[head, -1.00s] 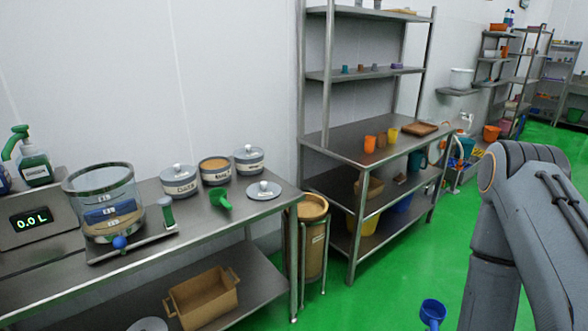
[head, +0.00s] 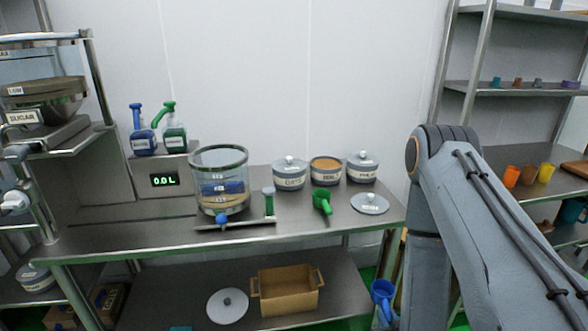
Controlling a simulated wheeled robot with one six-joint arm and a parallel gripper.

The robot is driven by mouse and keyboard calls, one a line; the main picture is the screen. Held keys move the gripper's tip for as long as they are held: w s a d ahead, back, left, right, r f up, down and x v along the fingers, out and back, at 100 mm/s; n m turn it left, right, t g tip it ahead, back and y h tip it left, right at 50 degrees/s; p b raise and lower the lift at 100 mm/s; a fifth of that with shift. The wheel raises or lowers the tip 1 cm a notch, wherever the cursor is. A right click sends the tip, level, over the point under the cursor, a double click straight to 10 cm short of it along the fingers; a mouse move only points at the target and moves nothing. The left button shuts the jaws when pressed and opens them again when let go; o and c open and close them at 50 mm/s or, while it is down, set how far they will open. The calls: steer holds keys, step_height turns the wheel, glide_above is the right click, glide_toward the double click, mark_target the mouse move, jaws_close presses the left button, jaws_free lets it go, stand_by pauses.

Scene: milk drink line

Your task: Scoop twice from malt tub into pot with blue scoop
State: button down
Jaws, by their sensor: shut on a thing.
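The blue scoop (head: 384,296) shows at the bottom of the head view, beside my arm and off the table. My gripper is below the picture or hidden, so its hold on the scoop cannot be seen. A clear glass pot (head: 220,180) stands on the table at left of centre, with a blue band and tan contents low inside and a blue knob at its front. An open tub (head: 326,178) with brown-orange contents stands between two lidded tubs; its label is too blurred to read surely.
A green scoop (head: 322,202) lies in front of the open tub. A loose lid (head: 370,203) lies at right, near my arm. Lidded tubs (head: 290,177) (head: 362,168) flank the open one. Pump bottles (head: 174,135) and a 0.0 L display (head: 165,180) stand left. A wooden box (head: 287,290) sits below.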

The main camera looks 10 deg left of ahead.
steer(key=shift+n+y, duration=0.4)
steer(key=w+a+b, duration=0.1)
steer(key=w+a, duration=0.1)
steer(key=w, duration=0.1)
steer(key=w+b, duration=0.1)
steer(key=w, duration=0.1)
steer(key=shift+a+r+b, duration=0.35)
steer(key=shift+a+r, duration=0.05)
step_height(320, 180, up, 9)
steer(key=n+g+y+b, duration=0.2)
steer(key=n+g+b, duration=0.15)
steer(key=b, duration=0.85)
glide_above(372, 294)
steer(key=w+d, duration=0.2)
steer(key=s+a+r+m+h, duration=0.1)
steer(key=s+a+r, duration=0.2)
steer(key=a+r, duration=0.5)
steer(key=s+a+r+m, duration=0.2)
steer(key=a+r, duration=0.6)
steer(key=r, duration=0.6)
steer(key=shift+s+r+h, duration=0.2)
steer(key=shift+s+h, duration=0.2)
steer(key=shift+s, duration=0.2)
